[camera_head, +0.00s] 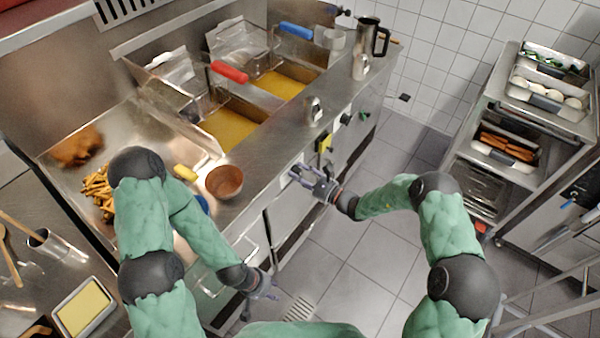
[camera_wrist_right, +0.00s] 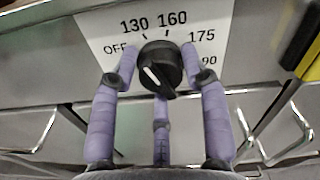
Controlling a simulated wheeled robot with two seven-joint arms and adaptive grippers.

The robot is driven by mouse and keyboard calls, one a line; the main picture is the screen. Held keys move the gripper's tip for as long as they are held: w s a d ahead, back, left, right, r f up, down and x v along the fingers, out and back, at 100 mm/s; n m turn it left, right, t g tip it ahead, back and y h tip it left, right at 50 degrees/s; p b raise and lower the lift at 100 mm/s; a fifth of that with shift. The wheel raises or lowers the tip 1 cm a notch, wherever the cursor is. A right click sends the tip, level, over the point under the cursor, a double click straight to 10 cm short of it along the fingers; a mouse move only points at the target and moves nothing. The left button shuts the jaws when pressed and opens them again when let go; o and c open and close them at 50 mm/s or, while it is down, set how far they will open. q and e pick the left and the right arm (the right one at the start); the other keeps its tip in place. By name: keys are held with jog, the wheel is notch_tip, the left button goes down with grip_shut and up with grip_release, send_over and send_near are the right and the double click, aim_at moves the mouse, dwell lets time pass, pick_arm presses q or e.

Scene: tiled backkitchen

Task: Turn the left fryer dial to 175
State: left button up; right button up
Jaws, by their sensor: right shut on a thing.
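The left fryer dial (camera_wrist_right: 165,65) is a round black knob with a white line in the right wrist view. Its white label (camera_wrist_right: 100,35) reads OFF, 130, 160, 175 and a partly covered 190. The white line is on the knob's left part, tilted toward the OFF side, away from 175. My right gripper (camera_wrist_right: 160,80) is shut on the dial, with a finger on each side and one below. In the head view my right gripper (camera_head: 312,182) is at the fryer front and hides the dial. My left gripper (camera_head: 265,290) is low, apart from the fryer; its finger opening is unclear.
Fryer baskets with a red handle (camera_head: 230,71) and a blue handle (camera_head: 296,30) are above the oil. A copper-coloured bowl (camera_head: 224,181) stands near the counter edge. Another dark knob (camera_head: 346,118) is farther along the front. A rack (camera_head: 520,130) with food trays stands right; the floor between is clear.

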jog(key=m, duration=0.1)
jog(key=m+p, duration=0.1)
jog(key=m, duration=0.2)
jog(key=shift+w+r, duration=0.1)
jog(key=shift+r, duration=0.15)
jog(key=m+p, duration=0.1)
jog(key=m, duration=0.5)
jog(key=m+p, duration=0.1)
jog(key=m, duration=0.1)
jog(key=shift+w+d+r+m, duration=0.1)
jog(key=shift+w+m, duration=0.05)
jog(key=shift+m, duration=0.15)
jog(key=shift+w+m+p, duration=0.1)
jog(key=shift+m+p, duration=0.45)
jog(key=shift+m, duration=1.25)
jog(key=shift+d, duration=0.1)
jog(key=o, duration=1.1)
jog(key=shift+o, duration=0.2)
jog(key=shift+f, duration=0.25)
